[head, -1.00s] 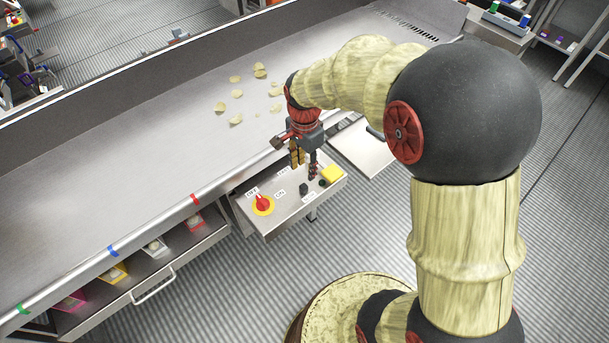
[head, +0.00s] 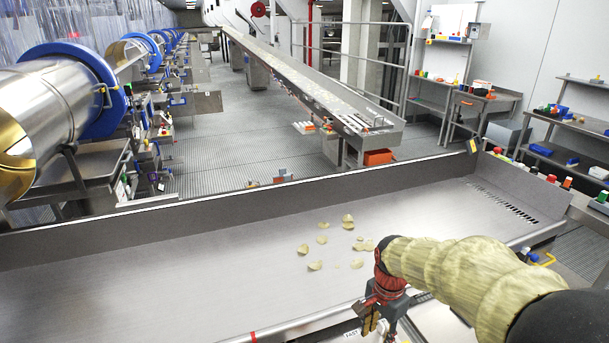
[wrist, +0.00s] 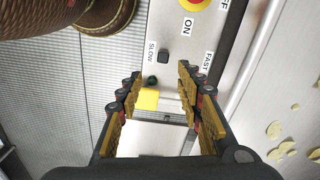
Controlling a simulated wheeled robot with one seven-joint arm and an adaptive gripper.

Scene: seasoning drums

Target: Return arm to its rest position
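My gripper (head: 378,322) hangs from my cream-covered arm at the lower right of the head view, with its fingers pointing down by the conveyor's near edge. In the wrist view my gripper (wrist: 158,78) has its two yellow-padded fingers spread apart with nothing between the tips. Beyond the fingers lies the control panel (wrist: 173,20), with ON, SLOW and FAST labels, a black knob (wrist: 162,56) and a yellow block (wrist: 147,99). The red and yellow switch (wrist: 193,3) is cut off at the top of the wrist view.
A steel conveyor tray (head: 180,270) with several loose chips (head: 316,266) lies beside the arm. Its raised back wall (head: 130,225) runs across the view. Steel drums with blue rims (head: 60,105) stand at the left. Shelves (head: 560,150) stand at the right.

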